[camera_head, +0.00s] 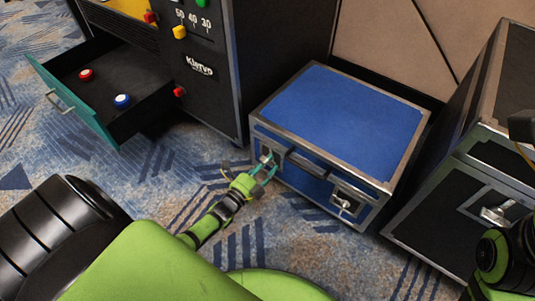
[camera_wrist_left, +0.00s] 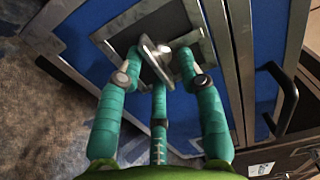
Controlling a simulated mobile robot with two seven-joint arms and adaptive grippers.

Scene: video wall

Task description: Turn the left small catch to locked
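The blue case (camera_head: 345,115) with metal edges stands on the carpet. Its left small catch (camera_head: 266,157) is a metal lever on a square plate at the left of the front face. In the left wrist view the catch (camera_wrist_left: 154,60) shows as a tilted metal lever. My left gripper (camera_head: 263,170) is at this catch. In the left wrist view its teal fingers (camera_wrist_left: 160,58) are on both sides of the lever, with a third below; whether they grip it is unclear. The right catch (camera_head: 345,204) is free. My right gripper is not visible.
The case's black handle (camera_head: 308,164) lies between the catches. A dark cabinet (camera_head: 210,100) with an open drawer (camera_head: 125,128) stands at the left. A black case (camera_head: 450,190) stands close on the right. Patterned carpet is free in front.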

